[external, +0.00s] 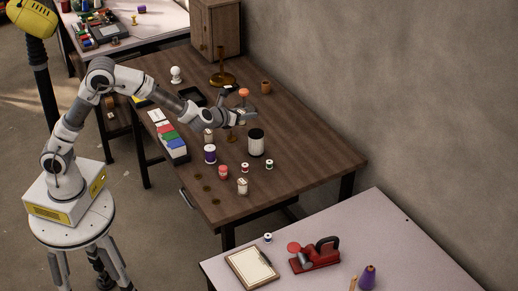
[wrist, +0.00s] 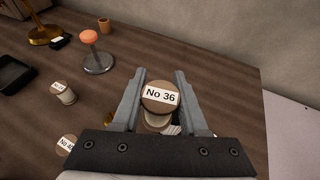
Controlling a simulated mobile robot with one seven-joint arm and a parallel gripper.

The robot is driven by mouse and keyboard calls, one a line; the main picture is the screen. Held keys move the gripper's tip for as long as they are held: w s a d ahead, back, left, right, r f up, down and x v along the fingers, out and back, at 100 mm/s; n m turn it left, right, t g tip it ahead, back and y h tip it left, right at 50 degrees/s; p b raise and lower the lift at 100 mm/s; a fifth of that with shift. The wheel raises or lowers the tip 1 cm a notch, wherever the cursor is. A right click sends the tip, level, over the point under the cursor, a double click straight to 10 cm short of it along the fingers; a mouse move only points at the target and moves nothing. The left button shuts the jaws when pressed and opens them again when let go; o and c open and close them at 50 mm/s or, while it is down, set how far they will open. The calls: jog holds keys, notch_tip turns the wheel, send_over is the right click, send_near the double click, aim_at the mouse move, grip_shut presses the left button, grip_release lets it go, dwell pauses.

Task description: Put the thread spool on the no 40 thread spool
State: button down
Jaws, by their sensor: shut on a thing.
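My gripper (wrist: 157,92) is shut on a spool with a brown top labelled No 36 (wrist: 160,97). In the external view my gripper (external: 241,118) holds it above the brown table. In the wrist view a spool whose cut-off label looks like No 40 (wrist: 67,144) stands at the lower left, partly hidden by my gripper's body. Another labelled pale spool (wrist: 64,93) stands above it, left of my gripper; its number is too small to read.
An orange-topped stand (wrist: 92,50) is close by at the upper left. A large black-and-white spool (external: 256,143), a purple-and-white spool (external: 210,154) and several smaller spools stand on the brown table (external: 315,165). A black tray (external: 192,96) lies behind my arm. The table's right end is clear.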

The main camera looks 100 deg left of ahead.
jog(key=s+d+r+n+g+y+p, duration=0.1)
jog(key=s+d+r+n+g, duration=0.2)
jog(key=s+d, duration=0.65)
jog(key=b, duration=0.5)
send_over(209, 137)
jog(key=a, duration=0.4)
jog(key=shift+s+f, duration=0.2)
jog(key=shift+f, duration=5)
jog(key=shift+f, duration=0.1)
jog(key=shift+f+b, duration=0.15)
jog(key=shift+b, duration=0.25)
jog(key=shift+c, duration=2.2)
grip_release()
